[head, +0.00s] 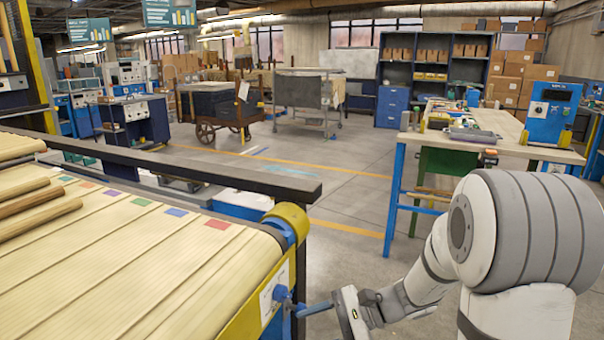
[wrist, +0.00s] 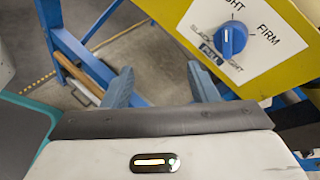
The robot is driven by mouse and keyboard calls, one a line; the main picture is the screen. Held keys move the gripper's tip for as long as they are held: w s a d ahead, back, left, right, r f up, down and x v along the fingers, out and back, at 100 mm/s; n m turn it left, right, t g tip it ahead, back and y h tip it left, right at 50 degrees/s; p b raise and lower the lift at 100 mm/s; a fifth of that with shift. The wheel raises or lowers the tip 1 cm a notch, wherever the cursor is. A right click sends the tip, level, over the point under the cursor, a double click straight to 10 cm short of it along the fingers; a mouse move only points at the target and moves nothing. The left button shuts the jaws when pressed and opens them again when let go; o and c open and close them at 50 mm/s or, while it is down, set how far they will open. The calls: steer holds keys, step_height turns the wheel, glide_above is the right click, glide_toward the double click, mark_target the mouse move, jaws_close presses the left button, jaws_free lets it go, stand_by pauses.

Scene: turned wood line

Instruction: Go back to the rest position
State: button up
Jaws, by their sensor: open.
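My gripper (head: 312,308) is low in the centre of the head view, beside the end of the belt machine. In the wrist view its two grey-blue fingers (wrist: 163,86) stand apart with nothing between them. A blue knob (wrist: 232,37) sits on a white dial plate (wrist: 262,28) with the word FIRM, up and to the right of the fingers. The knob also shows in the head view (head: 281,293), close to the fingers. No contact shows in the wrist view.
The belt (head: 120,250) carries wooden rods (head: 38,219) and coloured squares at the left. Its yellow end frame (head: 255,305) and a dark rail (head: 200,170) lie close to my arm. A workbench (head: 480,148) stands at the right. Open floor (head: 345,190) lies between.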

steer(key=s+d+r+n+t+h+p, duration=0.1)
steer(key=s+d+r+n+h+p, duration=0.5)
steer(key=r, duration=0.4)
steer(key=s+d+r+n+t+h+p, duration=0.1)
steer(key=s+d+r+n+h+p, duration=0.4)
steer(key=r, duration=0.5)
steer(key=s+d+h+p, duration=0.1)
steer(key=s+h+p, duration=0.1)
steer(key=shift+d+n+t+p, duration=0.2)
steer(key=shift+n+t+p, duration=0.1)
steer(key=shift+n, duration=0.1)
steer(key=shift+s, duration=0.1)
